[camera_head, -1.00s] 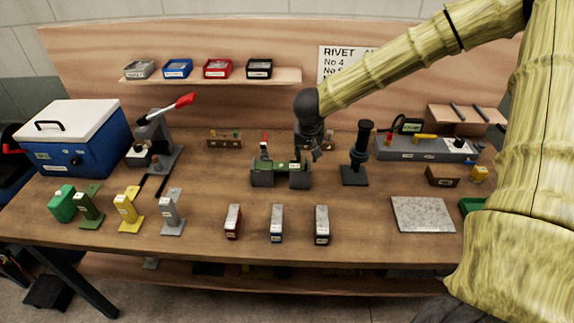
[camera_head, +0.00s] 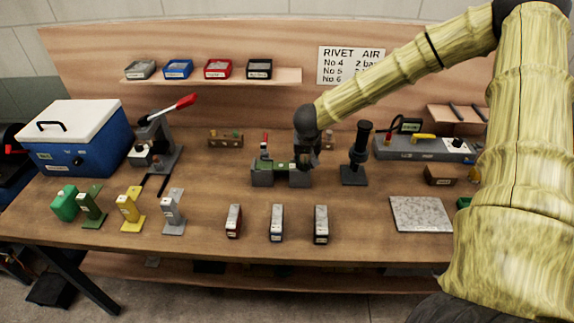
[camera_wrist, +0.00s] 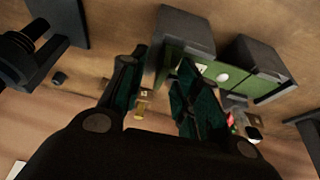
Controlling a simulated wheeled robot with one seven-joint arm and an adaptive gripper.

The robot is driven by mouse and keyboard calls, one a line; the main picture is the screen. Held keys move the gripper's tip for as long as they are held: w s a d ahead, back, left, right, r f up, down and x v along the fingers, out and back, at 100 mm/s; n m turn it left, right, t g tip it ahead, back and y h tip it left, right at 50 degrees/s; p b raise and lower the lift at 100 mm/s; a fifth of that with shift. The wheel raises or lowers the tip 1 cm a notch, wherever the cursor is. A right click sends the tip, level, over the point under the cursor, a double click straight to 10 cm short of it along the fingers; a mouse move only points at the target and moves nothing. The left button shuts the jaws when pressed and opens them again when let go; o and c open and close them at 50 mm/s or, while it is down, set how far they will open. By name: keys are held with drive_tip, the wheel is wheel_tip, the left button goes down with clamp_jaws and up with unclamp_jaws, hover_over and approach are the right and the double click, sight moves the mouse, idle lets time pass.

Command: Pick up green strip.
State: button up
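The green strip (camera_head: 281,164) lies across a grey two-block fixture (camera_head: 262,178) in the middle of the bench. In the wrist view the strip (camera_wrist: 262,88) spans the two dark blocks, with a pale round spot and a white label on it. My gripper (camera_head: 304,162) is at the right end of the fixture, pointing down. In the wrist view its two dark green fingers (camera_wrist: 161,62) are apart with nothing clearly held between them. The right finger overlaps part of the strip in the picture; whether it touches cannot be told.
A dark upright tool (camera_head: 358,150) stands close to the right of my gripper. A red-tipped item (camera_head: 264,141) stands behind the fixture. Three small boxes (camera_head: 277,222) line the front. A speckled plate (camera_head: 421,213) lies at the right.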

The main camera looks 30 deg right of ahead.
clamp_jaws()
drive_tip(key=shift+r, duration=0.2)
